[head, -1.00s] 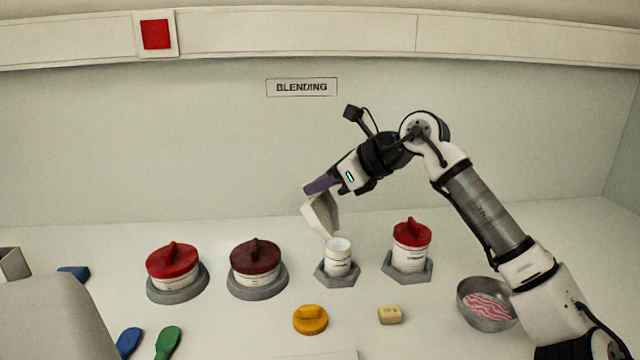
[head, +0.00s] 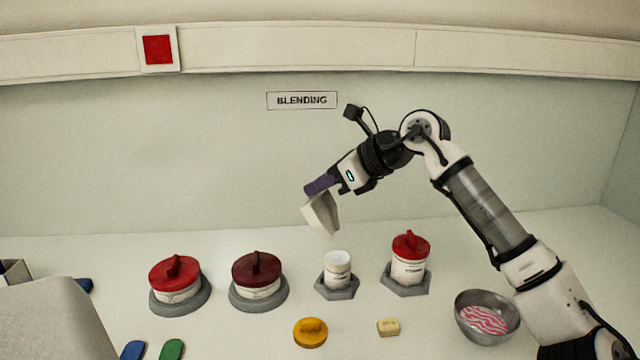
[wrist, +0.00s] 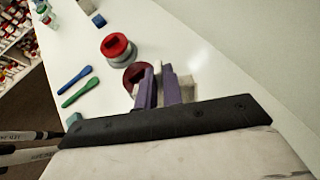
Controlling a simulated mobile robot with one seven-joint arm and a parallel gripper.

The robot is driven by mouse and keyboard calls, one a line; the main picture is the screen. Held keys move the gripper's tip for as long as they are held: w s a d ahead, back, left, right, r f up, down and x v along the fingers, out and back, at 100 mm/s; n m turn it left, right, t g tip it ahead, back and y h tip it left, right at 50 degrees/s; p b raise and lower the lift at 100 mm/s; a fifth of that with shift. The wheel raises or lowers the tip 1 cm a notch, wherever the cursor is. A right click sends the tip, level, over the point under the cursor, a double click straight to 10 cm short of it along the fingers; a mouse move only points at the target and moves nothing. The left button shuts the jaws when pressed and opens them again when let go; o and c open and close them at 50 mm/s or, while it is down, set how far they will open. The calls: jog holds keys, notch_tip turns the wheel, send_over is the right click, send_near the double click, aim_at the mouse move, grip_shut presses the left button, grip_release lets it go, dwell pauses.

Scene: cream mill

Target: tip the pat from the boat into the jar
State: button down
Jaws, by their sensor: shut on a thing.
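My gripper (head: 320,186), with purple fingers, is shut on the white boat (head: 321,214). It holds the boat tilted steeply, lower end toward the right, above the white jar (head: 337,272). The jar is upright and open in a grey hexagonal holder (head: 337,289). A gap shows between the boat's low end and the jar's mouth. No pat shows in the boat or at the jar's mouth; the boat's inside is hidden. In the wrist view the boat (wrist: 188,88) shows partly behind the purple fingers (wrist: 160,88).
A red-lidded jar (head: 409,262) stands right of the open jar. Red (head: 175,275) and dark red (head: 257,272) lidded pots stand left. A yellow lid (head: 310,332), a small pale yellow block (head: 388,327) and a bowl of pink-striped stuff (head: 485,318) lie in front.

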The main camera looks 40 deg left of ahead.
jog(key=shift+a+r+h+p, duration=0.1)
jog(key=shift+r+h+p, duration=0.3)
jog(key=shift+p, duration=0.55)
jog(key=shift+s+a+r+t+h+p, duration=0.15)
jog(key=shift+r+t+h+p, duration=0.2)
jog(key=shift+p, duration=0.75)
jog(key=r+h+p, duration=0.1)
jog(key=h+p, duration=0.1)
jog(key=p, duration=0.2)
jog(key=a+t+h+p, duration=0.1)
jog(key=h+p, duration=0.1)
jog(key=p, duration=0.2)
jog(key=r+t+h+p, duration=0.1)
jog(key=h+p, duration=0.1)
jog(key=p, duration=0.2)
jog(key=shift+s+a+r, duration=0.25)
jog(key=shift+r, duration=0.1)
jog(key=shift+a+r+h+p, duration=0.2)
jog(key=shift+r+h+p, duration=0.15)
jog(key=shift+h+p, duration=0.1)
jog(key=shift+s+a+f+t+h+b, duration=0.15)
jog(key=shift+t+h+b, duration=0.25)
jog(key=shift+h, duration=0.2)
jog(key=shift+a+r+h, duration=0.2)
jog(key=shift+h, duration=0.4)
jog(key=shift+d, duration=0.1)
